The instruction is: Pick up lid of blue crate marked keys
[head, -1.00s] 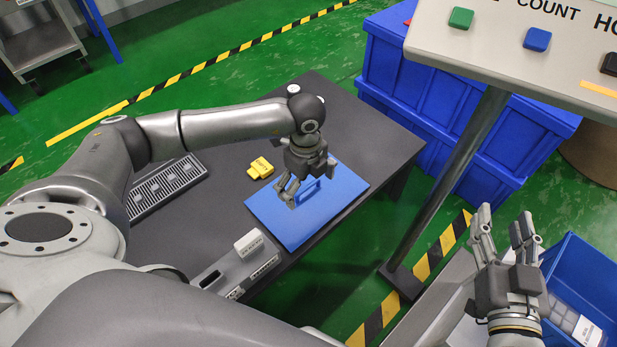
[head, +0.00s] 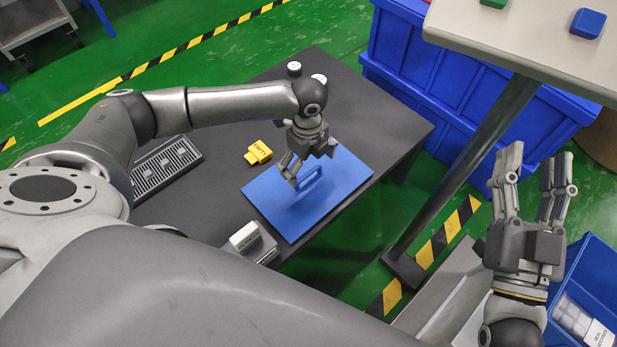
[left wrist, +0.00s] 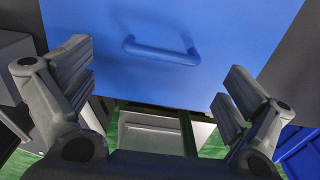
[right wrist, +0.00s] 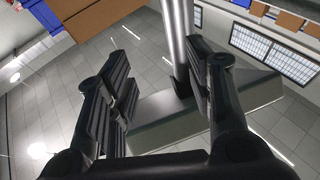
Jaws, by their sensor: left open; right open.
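A flat blue lid (head: 270,205) with a raised loop handle (head: 312,177) lies on the dark table. My left gripper (head: 303,170) is open above it, close to the handle. In the left wrist view the lid (left wrist: 110,80) fills the top, and its handle (left wrist: 160,50) lies ahead, between the spread fingers (left wrist: 155,78) and apart from them. My right gripper (head: 534,168) is open and empty, beside the open blue crate (head: 601,258) at lower right.
A yellow piece (head: 258,153), a white block (head: 244,236) and a slotted tray (head: 160,178) are on the table (head: 350,95). Large blue crates (head: 440,100) stand behind.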

